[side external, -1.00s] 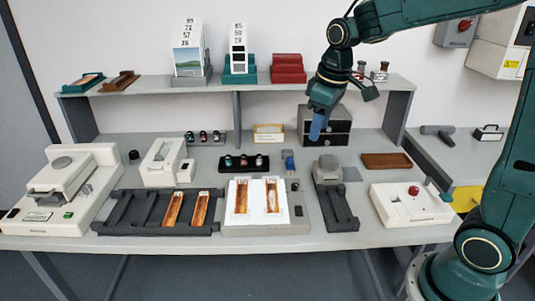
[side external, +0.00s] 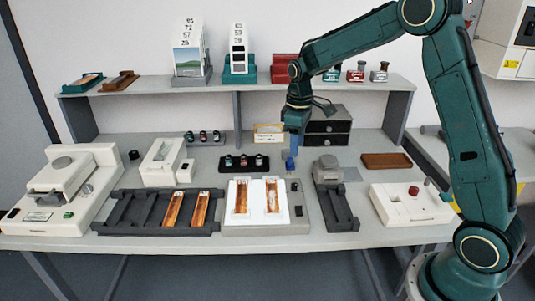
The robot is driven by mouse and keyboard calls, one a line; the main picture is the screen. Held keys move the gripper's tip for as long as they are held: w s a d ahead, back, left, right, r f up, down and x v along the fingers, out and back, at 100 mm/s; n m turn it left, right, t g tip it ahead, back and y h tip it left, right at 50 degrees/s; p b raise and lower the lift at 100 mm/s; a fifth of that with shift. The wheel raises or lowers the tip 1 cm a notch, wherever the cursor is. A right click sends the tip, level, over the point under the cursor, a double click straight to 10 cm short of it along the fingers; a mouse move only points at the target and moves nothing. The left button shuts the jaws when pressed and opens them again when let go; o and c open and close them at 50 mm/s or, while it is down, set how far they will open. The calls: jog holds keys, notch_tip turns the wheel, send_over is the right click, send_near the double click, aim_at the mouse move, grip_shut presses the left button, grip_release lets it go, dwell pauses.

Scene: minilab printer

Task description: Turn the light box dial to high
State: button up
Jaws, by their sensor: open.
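The light box (side external: 302,222) stands at the front middle of the bench, with a bright white panel and two brown film strips (side external: 241,197) (side external: 272,196) on it. A small dark round dial (side external: 295,187) is on the grey strip at its right; its setting is too small to read. My gripper (side external: 292,151) points down behind the light box, higher than the dial and apart from it. It is open, with nothing seen in it.
A rack of small bottles (side external: 243,163) is left of the gripper. A dark drawer unit (side external: 330,127) and the shelf (side external: 220,89) are behind. A dark rack (side external: 120,222) adjoins the light box's left.

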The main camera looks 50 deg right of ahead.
aim_at(295, 184)
jog(key=shift+f, duration=0.1)
notch_tip(295, 184, down, 14)
jog(key=shift+d+r, duration=0.1)
jog(key=shift+r, duration=0.1)
dwell(0.5)
grip_shut()
